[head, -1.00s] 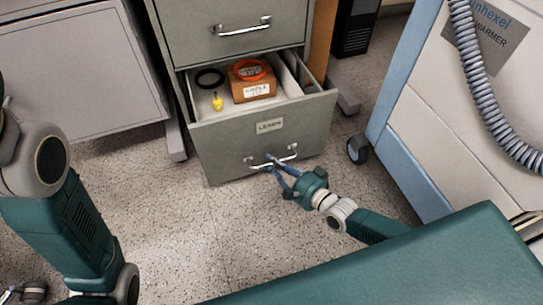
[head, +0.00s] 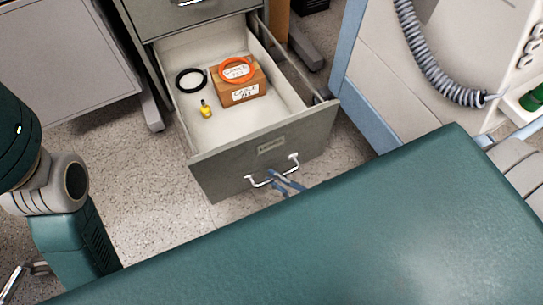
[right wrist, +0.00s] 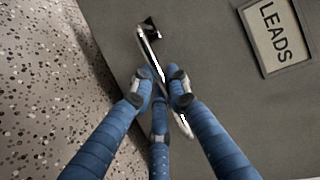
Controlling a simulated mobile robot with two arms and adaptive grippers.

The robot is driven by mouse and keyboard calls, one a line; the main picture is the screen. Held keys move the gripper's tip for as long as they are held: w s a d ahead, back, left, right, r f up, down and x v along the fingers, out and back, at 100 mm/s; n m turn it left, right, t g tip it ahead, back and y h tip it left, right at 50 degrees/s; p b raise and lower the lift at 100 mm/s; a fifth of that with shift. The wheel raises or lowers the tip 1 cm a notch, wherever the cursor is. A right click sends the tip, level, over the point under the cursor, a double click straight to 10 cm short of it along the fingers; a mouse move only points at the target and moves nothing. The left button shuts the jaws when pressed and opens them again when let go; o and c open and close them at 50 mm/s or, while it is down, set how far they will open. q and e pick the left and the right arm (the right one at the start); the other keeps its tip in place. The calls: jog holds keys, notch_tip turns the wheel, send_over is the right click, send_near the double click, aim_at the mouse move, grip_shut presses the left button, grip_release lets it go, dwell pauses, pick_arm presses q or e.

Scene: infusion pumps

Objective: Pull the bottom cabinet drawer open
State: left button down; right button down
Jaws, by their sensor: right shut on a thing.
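The bottom cabinet drawer (head: 225,170) is grey and stands well open, its inside showing in the head view. Its front carries a silver bar handle (head: 257,183) and a label. In the right wrist view the handle (right wrist: 149,52) runs between my blue fingers, and the label (right wrist: 276,36) reads LEADS. My right gripper (head: 281,180) is shut on the handle; it also shows in the right wrist view (right wrist: 160,88). My green padded body part hides most of the right arm.
In the drawer lie a cardboard box (head: 238,92) with an orange ring (head: 237,79) on it, a black ring (head: 178,80) and a small yellow item (head: 205,109). A grey cabinet (head: 65,60) stands left, a pale blue-edged unit (head: 390,85) right. Speckled floor (head: 150,200) is clear left of the drawer.

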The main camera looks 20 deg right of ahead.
jog(key=shift+s+d, duration=0.1)
jog(key=shift+s, duration=0.5)
jog(key=c, duration=1.7)
grip_release()
jog(key=shift+r, duration=0.1)
